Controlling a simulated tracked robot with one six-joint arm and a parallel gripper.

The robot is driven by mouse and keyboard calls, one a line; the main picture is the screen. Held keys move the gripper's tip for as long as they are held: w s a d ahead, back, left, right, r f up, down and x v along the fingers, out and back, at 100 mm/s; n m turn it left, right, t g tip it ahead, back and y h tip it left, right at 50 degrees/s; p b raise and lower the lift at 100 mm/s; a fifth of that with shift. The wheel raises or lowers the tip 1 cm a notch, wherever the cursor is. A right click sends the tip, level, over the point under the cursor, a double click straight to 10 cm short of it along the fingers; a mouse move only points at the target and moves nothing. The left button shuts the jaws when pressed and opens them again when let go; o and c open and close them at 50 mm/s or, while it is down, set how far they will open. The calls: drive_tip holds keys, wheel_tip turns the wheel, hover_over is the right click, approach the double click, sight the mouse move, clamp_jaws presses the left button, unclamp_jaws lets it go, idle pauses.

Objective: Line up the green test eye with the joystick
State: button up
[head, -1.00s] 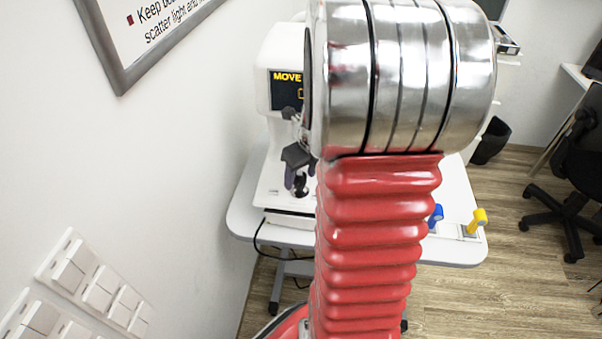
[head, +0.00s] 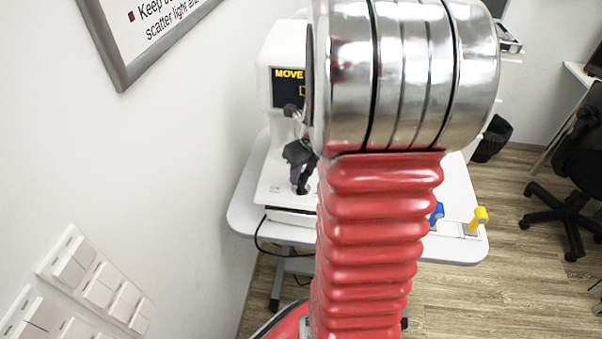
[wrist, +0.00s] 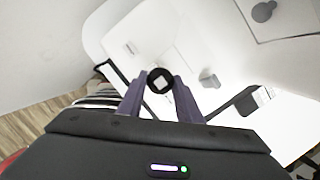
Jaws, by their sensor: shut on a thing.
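The white eye-test machine (head: 283,45) stands on a table, its dark screen (head: 285,90) showing the word MOVE and part of an orange mark. My arm hides the rest of the screen, and I see no green test eye. The black joystick (wrist: 160,81) has a round top and stands between my purple fingers in the wrist view. My gripper (wrist: 159,92) is shut on it. In the head view my gripper (head: 303,168) is at the joystick, low on the machine's front, partly hidden by my arm.
The white table (head: 455,250) carries a blue handle (head: 437,212) and a yellow handle (head: 479,217) at its right. A wall with switches (head: 98,285) is close on the left. A black chair (head: 570,205) and a bin (head: 492,140) stand right, with open floor between.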

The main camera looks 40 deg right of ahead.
drive_tip(key=shift+s+d, duration=0.2)
drive_tip(key=shift+s, duration=0.7)
drive_tip(key=shift+s+d, duration=0.2)
drive_tip(key=shift+s, duration=0.7)
idle(0.4)
drive_tip(key=o, duration=1.1)
drive_tip(key=shift+r, duration=0.1)
drive_tip(key=v, duration=1.3)
drive_tip(key=shift+s+r, duration=0.1)
drive_tip(key=shift+r, duration=0.2)
